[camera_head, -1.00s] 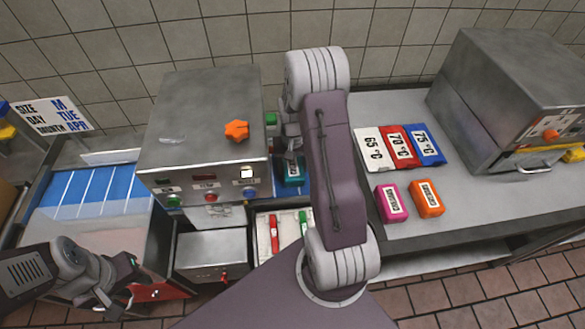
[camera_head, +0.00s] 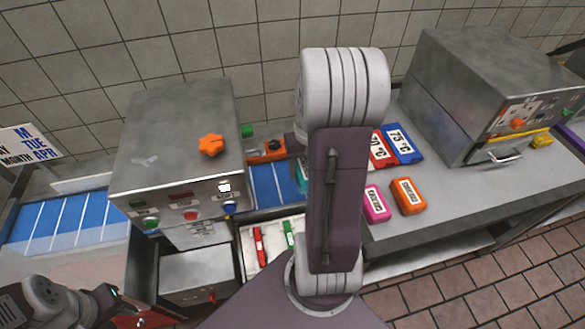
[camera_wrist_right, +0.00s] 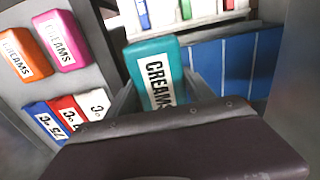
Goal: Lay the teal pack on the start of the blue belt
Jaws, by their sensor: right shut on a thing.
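The teal pack (camera_wrist_right: 152,62), labelled CREAMS, is between the fingers of my right gripper (camera_wrist_right: 160,92) in the right wrist view. My right gripper is shut on it. In the head view only a teal sliver (camera_head: 302,177) shows, as my right arm hides the rest and the gripper. The blue belt (camera_head: 268,185) shows right of the steel machine, and in the right wrist view (camera_wrist_right: 232,62) beside the pack. I cannot tell whether the pack touches the belt. My left gripper (camera_head: 112,308) is low at the left, its jaws unclear.
The steel machine (camera_head: 180,130) has an orange knob on top; more blue belt (camera_head: 65,220) lies at its left. Pink (camera_head: 376,204) and orange (camera_head: 408,197) packs lie on the grey counter, near red and blue temperature cards (camera_head: 403,143). Another steel machine (camera_head: 490,90) stands at right.

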